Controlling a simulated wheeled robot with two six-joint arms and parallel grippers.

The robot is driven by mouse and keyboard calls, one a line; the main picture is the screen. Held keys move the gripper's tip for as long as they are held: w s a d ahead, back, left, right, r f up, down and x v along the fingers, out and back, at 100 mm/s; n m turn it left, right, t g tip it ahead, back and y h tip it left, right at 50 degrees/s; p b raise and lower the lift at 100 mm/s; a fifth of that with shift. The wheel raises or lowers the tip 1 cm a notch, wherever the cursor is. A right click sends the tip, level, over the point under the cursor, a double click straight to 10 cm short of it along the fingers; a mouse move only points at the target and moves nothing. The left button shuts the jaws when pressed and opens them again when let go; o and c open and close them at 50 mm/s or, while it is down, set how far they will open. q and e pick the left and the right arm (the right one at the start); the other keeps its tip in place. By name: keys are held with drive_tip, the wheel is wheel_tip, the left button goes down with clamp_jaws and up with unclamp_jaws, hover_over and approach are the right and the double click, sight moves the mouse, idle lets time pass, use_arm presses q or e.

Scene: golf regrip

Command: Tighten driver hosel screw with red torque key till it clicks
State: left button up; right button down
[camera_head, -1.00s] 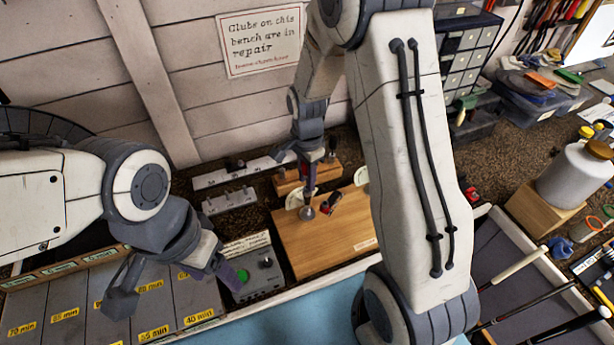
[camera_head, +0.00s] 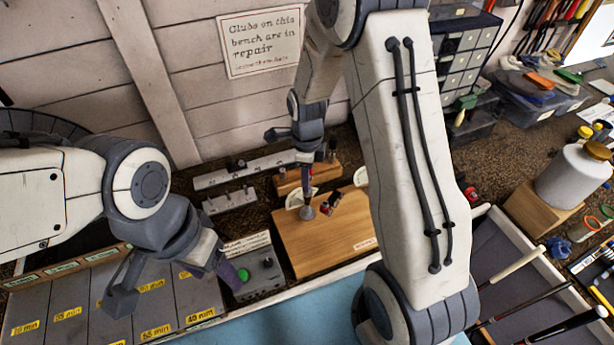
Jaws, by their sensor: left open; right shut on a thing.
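My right gripper (camera_head: 307,176) points down over the wooden board (camera_head: 340,245) at the back of the bench and is shut. A small red and black piece (camera_head: 331,203), which looks like the red torque key, shows just right of its fingertips. A round grey metal part (camera_head: 308,212) lies directly below the fingers. The grip itself, the driver's hosel and its screw are too small or hidden to make out.
Grey blocks with yellow millimetre labels (camera_head: 70,313) fill the front left. Grey racks (camera_head: 240,172) stand behind the board. A white jar (camera_head: 575,175) on a wooden block is at right. Clubs lie in a tray (camera_head: 495,225) at front right. A blue mat (camera_head: 280,322) is clear.

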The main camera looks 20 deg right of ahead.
idle(0.3)
drive_tip(key=m, duration=0.6)
drive_tip(key=shift+f, duration=0.1)
drive_tip(key=c, duration=0.8)
unclamp_jaws()
drive_tip(key=shift+o, duration=0.2)
